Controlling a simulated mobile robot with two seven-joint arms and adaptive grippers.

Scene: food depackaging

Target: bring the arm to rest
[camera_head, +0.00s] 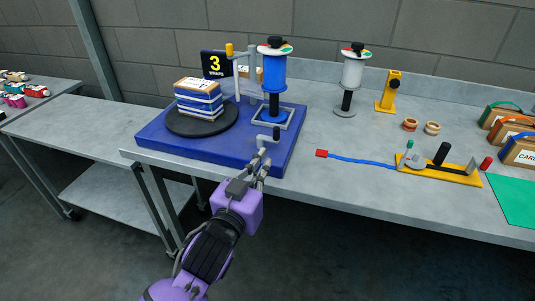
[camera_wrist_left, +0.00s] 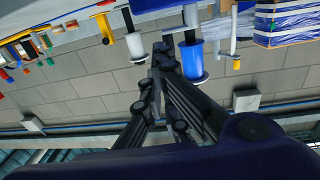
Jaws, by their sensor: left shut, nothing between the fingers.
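My left gripper (camera_head: 262,167) is at the front edge of the blue base (camera_head: 165,145) in the head view, shut and empty. In the left wrist view the left gripper's fingers (camera_wrist_left: 162,52) meet, with nothing between them. My purple left arm comes up from the bottom of the head view. My right gripper is not in view.
On the blue base, a wrapped box stack (camera_head: 199,98) sits on a black turntable (camera_head: 202,124) beside a blue film spool (camera_head: 274,75). Right are a white spool (camera_head: 351,72), a yellow stand (camera_head: 389,92), tape rolls (camera_head: 410,124), a yellow sealing tool (camera_head: 440,171) and cartons (camera_head: 520,152).

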